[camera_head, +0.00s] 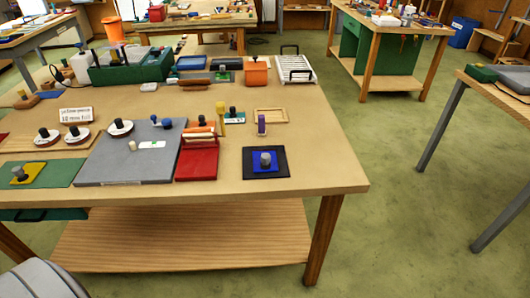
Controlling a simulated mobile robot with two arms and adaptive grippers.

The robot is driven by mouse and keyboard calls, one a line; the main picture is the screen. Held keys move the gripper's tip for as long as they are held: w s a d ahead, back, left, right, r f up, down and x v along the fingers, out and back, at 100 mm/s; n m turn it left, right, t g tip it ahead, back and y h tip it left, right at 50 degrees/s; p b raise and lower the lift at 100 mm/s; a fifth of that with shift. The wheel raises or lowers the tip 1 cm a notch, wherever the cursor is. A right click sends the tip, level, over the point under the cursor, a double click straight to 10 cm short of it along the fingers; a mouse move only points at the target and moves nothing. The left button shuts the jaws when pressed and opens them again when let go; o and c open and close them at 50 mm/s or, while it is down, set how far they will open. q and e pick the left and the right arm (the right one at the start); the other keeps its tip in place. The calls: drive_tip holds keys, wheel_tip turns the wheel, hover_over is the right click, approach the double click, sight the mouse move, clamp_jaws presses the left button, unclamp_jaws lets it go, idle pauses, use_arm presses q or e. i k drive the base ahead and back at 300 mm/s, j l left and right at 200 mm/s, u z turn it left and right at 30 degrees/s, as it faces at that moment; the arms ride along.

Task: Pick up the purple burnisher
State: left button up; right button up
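The purple burnisher appears to be the small purple upright piece (262,123) near the right end of the front wooden workbench (325,175). It stands just left of a shallow wooden frame (271,115), behind a dark blue mat (284,166) with a grey knobbed piece (265,159) on it. It looks upright, with its lower end on or close to the bench top. Neither of my grippers is in view.
Left of it are a yellow mallet-like tool (221,112), a black knobbed piece (232,113) and a red tray (197,162). A grey board (108,166) lies further left. Green floor (400,200) is open at right.

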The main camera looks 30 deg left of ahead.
sight(261, 118)
drive_tip(key=i+u, duration=0.55)
drive_tip(key=u, duration=0.15)
drive_tip(key=i+u, duration=0.35)
drive_tip(key=k+l, duration=0.05)
